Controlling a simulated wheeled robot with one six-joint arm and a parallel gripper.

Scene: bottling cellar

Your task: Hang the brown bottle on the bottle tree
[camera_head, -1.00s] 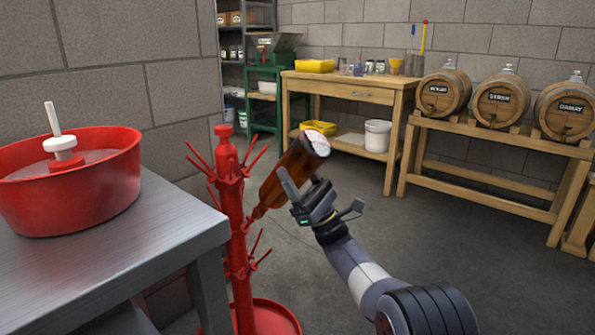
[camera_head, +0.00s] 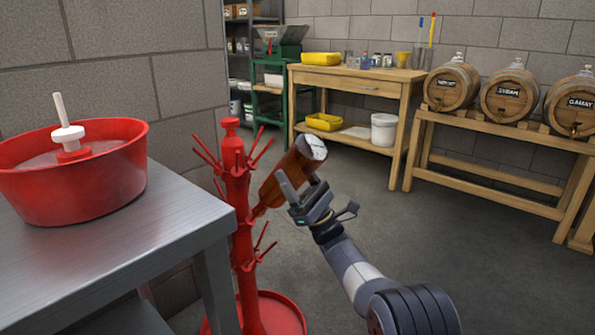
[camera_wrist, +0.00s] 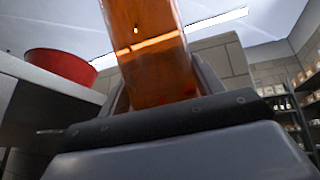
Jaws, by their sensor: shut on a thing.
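The brown bottle (camera_head: 280,184) is tilted neck-down, its pale base up and to the right and its neck towards the red bottle tree (camera_head: 238,185). My gripper (camera_head: 303,196) is shut on the bottle's body, to the right of the tree. The neck end is at the tree's post among the pegs; I cannot tell whether a peg is inside it. In the wrist view the bottle (camera_wrist: 150,60) fills the space between the fingers. The tree stands on the floor with red upward-slanting pegs in tiers; no other bottle hangs on it.
A metal table (camera_head: 150,215) with a red basin (camera_head: 80,185) stands close on the left of the tree. A wooden workbench (camera_head: 350,80) and a rack of barrels (camera_head: 510,95) stand at the back. The floor right of the tree is clear.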

